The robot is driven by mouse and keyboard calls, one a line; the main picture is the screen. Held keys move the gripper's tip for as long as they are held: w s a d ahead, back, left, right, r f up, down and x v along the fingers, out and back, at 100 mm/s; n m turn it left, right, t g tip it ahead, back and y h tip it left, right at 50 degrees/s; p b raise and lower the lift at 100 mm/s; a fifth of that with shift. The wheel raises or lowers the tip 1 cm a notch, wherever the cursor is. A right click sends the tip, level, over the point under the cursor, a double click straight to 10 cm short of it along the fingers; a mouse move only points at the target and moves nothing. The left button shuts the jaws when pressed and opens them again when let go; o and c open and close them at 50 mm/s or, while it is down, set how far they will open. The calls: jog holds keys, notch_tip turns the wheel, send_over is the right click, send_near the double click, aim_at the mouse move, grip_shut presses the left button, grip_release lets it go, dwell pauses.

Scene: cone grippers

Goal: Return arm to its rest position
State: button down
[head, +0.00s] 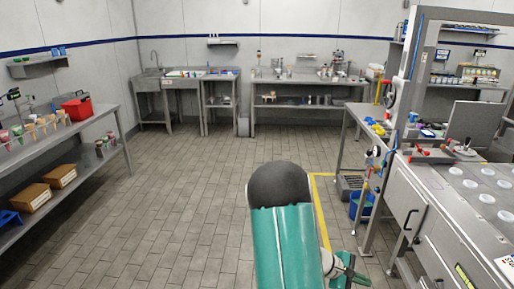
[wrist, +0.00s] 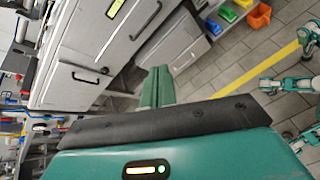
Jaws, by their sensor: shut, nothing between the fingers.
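My gripper (wrist: 157,86) shows in the wrist view as two green fingers lying side by side with no clear gap, beyond the dark edge of the green wrist housing. The fingers are shut and hold nothing. Beyond them are the steel cabinet front and the tiled floor, and they appear to touch neither. In the head view, my green arm with its dark rounded joint rises at the bottom centre. A small green and white part of mine shows at its lower right; I cannot tell whether it is the gripper.
A steel machine (head: 432,217) with handled doors stands close on the right; its cabinet front (wrist: 95,60) fills the wrist view's upper left. A blue bucket (head: 361,204) stands beside it. A steel shelf table (head: 92,128) runs along the left. The tiled floor (head: 185,190) between is clear.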

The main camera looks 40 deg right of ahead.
jog(key=w+a+r+m+t+y, duration=0.1)
jog(key=w+a+r+t, duration=0.1)
jog(key=w+a+r, duration=0.45)
jog(key=w+a+r+m+t+y, duration=0.1)
jog(key=w+a+r+t, duration=0.2)
jog(key=a, duration=0.6)
jog(key=w+a+r+m+t+y, duration=0.2)
jog(key=w+a+r, duration=0.1)
jog(key=a+r, duration=0.35)
jog(key=s+a+r+t+y, duration=0.1)
jog(key=a+r, duration=0.4)
jog(key=a, duration=0.6)
jog(key=s+a+r+n+t+y, duration=0.1)
jog(key=a+r+t, duration=0.4)
jog(key=a, duration=0.7)
jog(key=s+t+y, duration=0.1)
jog(key=y, duration=0.1)
jog(key=shift+s+r+y, duration=0.15)
jog(key=shift+s+y, duration=0.05)
jog(key=shift+y, duration=0.2)
jog(key=shift+d, duration=0.2)
